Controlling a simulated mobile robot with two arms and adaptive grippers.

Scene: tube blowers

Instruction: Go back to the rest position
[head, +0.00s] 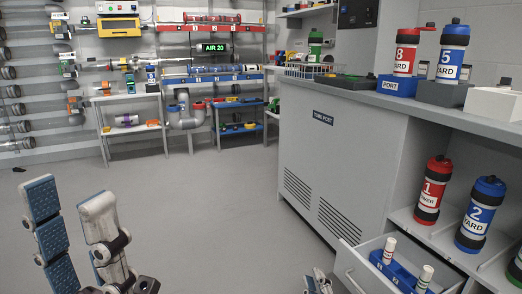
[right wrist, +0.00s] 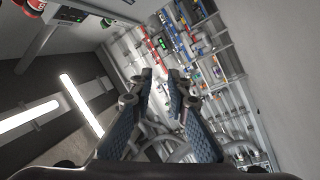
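My left gripper (head: 72,205) stands at the lower left of the head view. Its two fingers, with blue ribbed pads, point up and apart, with only floor showing between them. My right gripper (head: 318,282) shows only as a small tip at the bottom edge of the head view, left of the open drawer. In the right wrist view my right gripper (right wrist: 162,82) has its two blue-padded fingers apart with a narrow gap. I see nothing held between them.
A grey cabinet labelled TUBE PORT (head: 335,160) stands at the centre right. An open drawer (head: 352,268) juts out at the lower right. Red canister 1 (head: 432,190) and blue canister 2 (head: 480,214) stand on a shelf (head: 408,215). Open floor (head: 200,220) fills the middle.

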